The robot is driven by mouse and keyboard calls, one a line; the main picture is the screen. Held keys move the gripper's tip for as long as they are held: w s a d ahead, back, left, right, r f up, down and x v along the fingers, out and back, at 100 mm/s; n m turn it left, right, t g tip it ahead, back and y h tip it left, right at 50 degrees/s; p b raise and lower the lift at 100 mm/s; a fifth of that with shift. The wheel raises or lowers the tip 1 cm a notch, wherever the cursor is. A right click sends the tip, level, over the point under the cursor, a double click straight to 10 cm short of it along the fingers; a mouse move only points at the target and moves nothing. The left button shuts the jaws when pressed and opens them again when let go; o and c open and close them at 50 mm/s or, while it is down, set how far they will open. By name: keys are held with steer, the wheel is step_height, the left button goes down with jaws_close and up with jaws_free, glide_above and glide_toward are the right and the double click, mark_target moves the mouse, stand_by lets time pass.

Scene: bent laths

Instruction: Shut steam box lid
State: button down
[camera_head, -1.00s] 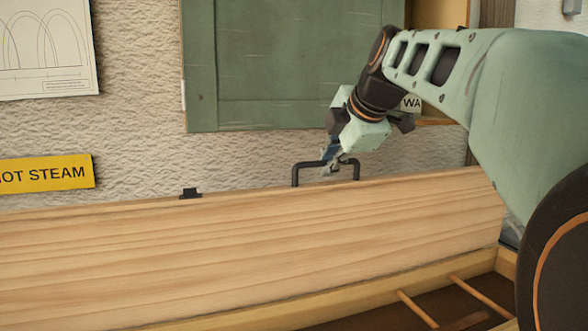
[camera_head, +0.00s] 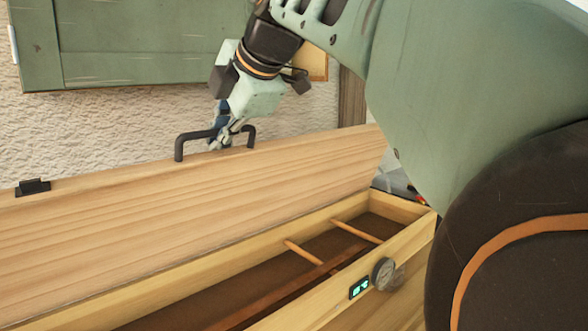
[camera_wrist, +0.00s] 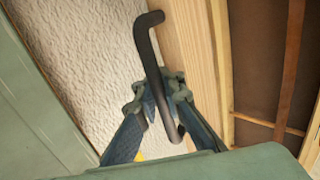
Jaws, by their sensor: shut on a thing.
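The steam box lid (camera_head: 190,215) is a long pale wooden board, raised and tilted up at the back of the box. Its black bar handle (camera_head: 186,141) stands on the top edge. My gripper (camera_head: 222,138) is shut on the handle; in the wrist view its fingers (camera_wrist: 158,100) close around the handle's bar (camera_wrist: 149,58). The steam box (camera_head: 290,318) is an open wooden trough below the lid, with wooden rods (camera_head: 303,252) across its dark inside. Part of the box is hidden by my arm at the right.
A round gauge (camera_head: 383,273) and a small lit display (camera_head: 359,287) sit on the box's front wall. A black catch (camera_head: 33,187) is on the lid's edge at left. A green cabinet (camera_head: 130,40) hangs on the rough wall behind my gripper. The box opening looks clear.

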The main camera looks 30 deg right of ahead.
steer(key=s, duration=0.1)
steer(key=s+b, duration=0.1)
steer(key=s, duration=0.1)
steer(key=s+b, duration=0.1)
steer(key=s, duration=0.1)
steer(key=shift+s+d, duration=0.1)
steer(key=shift+d, duration=0.25)
steer(key=s+d+f+b, duration=0.2)
steer(key=s+f+b, duration=0.35)
steer(key=s, duration=0.35)
steer(key=s+f+b, duration=0.3)
steer(key=f+b, duration=0.3)
steer(key=f, duration=0.5)
steer(key=s+f+b, duration=0.4)
steer(key=f+b, duration=0.2)
steer(key=f, duration=0.5)
steer(key=shift+d, duration=0.25)
steer(key=c, duration=2.2)
jaws_free()
steer(key=o, duration=0.5)
steer(key=shift+d+r, duration=0.1)
